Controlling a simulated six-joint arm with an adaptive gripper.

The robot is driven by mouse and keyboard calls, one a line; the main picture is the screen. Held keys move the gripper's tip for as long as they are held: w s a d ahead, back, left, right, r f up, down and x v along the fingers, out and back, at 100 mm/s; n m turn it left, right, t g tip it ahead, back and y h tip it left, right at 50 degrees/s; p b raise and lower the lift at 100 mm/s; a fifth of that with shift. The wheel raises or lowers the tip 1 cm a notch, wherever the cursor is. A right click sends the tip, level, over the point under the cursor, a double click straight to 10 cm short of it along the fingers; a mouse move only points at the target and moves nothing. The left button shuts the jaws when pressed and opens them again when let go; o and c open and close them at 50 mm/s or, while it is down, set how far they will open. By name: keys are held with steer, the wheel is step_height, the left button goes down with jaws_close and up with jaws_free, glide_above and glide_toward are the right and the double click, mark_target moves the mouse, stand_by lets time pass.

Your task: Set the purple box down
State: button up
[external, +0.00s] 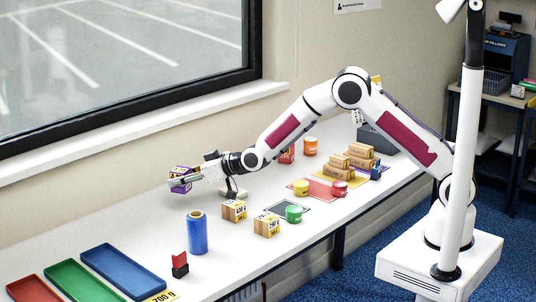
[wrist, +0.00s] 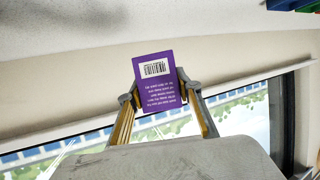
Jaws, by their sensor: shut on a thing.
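The purple box (external: 180,184) is in my gripper (external: 186,181), above the white table near the window side in the external view. In the wrist view the purple box (wrist: 155,82) shows a face with a white barcode label and small white print. The two fingertips of my gripper (wrist: 160,100) press on its left and right sides. The box is held up, apart from the table (external: 150,225). Part of it is hidden behind the fingers in the external view.
A blue can (external: 197,232) and a red-and-black block (external: 180,264) stand in front. Cardboard boxes (external: 234,210) and a green tub (external: 294,213) are to the right. Red, green and blue trays (external: 122,270) lie at the left end. Table left of the can is bare.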

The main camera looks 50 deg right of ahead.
steer(key=shift+f, duration=2.7)
steer(key=shift+f, duration=1.9)
steer(key=shift+f, duration=0.1)
steer(key=o, duration=1.1)
steer(key=shift+v, duration=2.55)
steer(key=shift+r, duration=3.6)
